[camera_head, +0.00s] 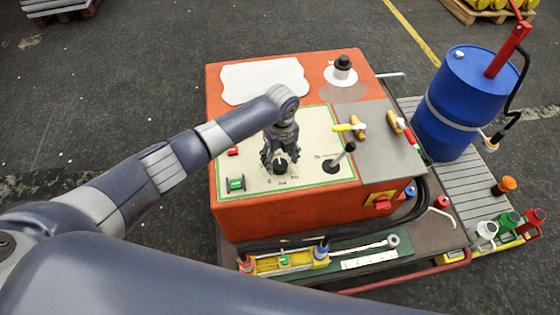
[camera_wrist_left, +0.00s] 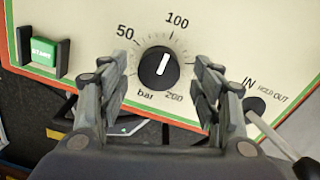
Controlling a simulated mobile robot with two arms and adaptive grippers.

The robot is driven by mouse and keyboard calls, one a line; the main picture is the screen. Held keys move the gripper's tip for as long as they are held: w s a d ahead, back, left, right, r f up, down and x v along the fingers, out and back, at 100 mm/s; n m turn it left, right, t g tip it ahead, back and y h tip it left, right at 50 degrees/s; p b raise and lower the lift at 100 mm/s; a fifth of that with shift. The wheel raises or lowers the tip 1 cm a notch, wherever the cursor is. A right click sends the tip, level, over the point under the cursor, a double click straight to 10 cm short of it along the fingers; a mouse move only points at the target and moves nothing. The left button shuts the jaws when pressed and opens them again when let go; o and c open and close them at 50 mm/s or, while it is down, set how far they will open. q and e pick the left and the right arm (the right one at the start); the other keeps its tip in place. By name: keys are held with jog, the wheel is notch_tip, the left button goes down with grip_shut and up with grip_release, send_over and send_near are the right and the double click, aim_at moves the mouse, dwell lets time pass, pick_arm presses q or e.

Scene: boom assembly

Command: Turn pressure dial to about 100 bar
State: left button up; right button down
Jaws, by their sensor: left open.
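The pressure dial (camera_wrist_left: 158,67) is a round black knob on a cream panel (camera_wrist_left: 225,35), marked 50, 100 and 200 bar. Its white pointer line tilts slightly right of straight up, roughly toward the 100 label. In the head view the dial (camera_head: 280,167) shows under my left gripper (camera_head: 279,158), which reaches down over the panel. In the left wrist view my left gripper (camera_wrist_left: 160,88) is open, with one finger on each side of the dial and a gap to it on both sides. My right gripper is not in view.
A green START button (camera_wrist_left: 43,51) is left of the dial. A black-knobbed lever (camera_head: 340,156), labelled IN and HOLD OUT, is to its right. Yellow-handled valves (camera_head: 352,127) stand farther right on the orange box (camera_head: 250,217). A blue drum (camera_head: 460,95) stands beyond.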

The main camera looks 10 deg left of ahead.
aim_at(280, 163)
pick_arm(q)
notch_tip(280, 163, up, 10)
dwell(0.3)
jog(key=shift+f, duration=0.1)
dwell(0.4)
